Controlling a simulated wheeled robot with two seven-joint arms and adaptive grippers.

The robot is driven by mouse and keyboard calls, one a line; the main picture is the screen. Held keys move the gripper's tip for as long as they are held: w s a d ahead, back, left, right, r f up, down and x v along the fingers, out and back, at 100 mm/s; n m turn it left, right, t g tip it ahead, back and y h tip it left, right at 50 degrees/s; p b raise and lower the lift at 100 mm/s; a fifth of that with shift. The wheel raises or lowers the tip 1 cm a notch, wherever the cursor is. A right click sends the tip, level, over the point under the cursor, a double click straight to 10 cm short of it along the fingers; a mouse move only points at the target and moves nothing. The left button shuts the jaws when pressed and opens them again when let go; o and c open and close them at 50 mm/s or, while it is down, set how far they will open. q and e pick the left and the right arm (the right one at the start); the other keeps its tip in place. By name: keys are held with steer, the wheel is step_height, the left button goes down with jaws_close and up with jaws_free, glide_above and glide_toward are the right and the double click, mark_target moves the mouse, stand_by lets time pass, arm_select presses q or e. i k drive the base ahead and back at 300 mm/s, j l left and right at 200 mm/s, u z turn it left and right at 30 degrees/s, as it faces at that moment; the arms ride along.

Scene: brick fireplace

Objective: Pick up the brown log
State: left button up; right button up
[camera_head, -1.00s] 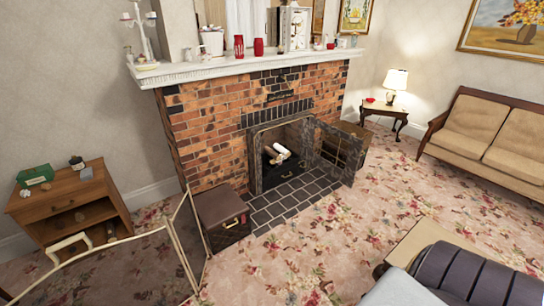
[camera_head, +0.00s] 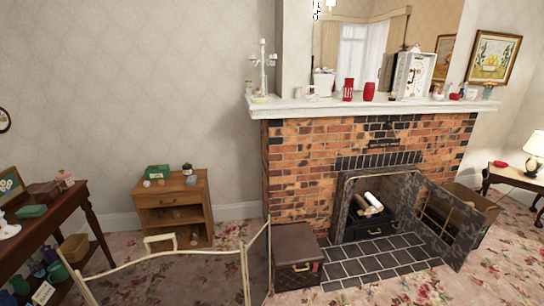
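Pale logs (camera_head: 373,199) lie in the dark grate (camera_head: 368,225) inside the brick fireplace (camera_head: 310,165). A browner piece shows among them, but it is too small to make out clearly. A mesh fireplace door (camera_head: 446,222) stands swung open to the right of the opening. Behind it is a brown wooden box (camera_head: 478,201), and brown shapes that may be logs show through the mesh. I cannot tell for sure which of these is the brown log. Neither of my grippers is in view.
A dark brown case (camera_head: 297,262) stands left of the tiled hearth (camera_head: 378,262). A folding screen (camera_head: 190,272) crosses the floor at the front left. A small wooden cabinet (camera_head: 172,212) stands by the wall. A dark side table (camera_head: 50,222) is at far left.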

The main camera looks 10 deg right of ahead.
mark_target(359, 201)
steer(key=i+l, duration=0.3)
steer(key=l, duration=0.15)
steer(key=i+l+z, duration=0.3)
steer(key=l, duration=0.25)
steer(key=i+l+z, duration=0.25)
steer(key=i+l, duration=0.15)
steer(key=i, duration=0.2)
steer(key=i+l+z, duration=0.55)
steer(key=i, duration=0.45)
steer(key=i+l+z, duration=0.1)
steer(key=i+z, duration=0.2)
steer(key=i, duration=0.2)
steer(key=i+z, duration=0.25)
steer(key=i, duration=0.3)
steer(key=i+l, duration=0.15)
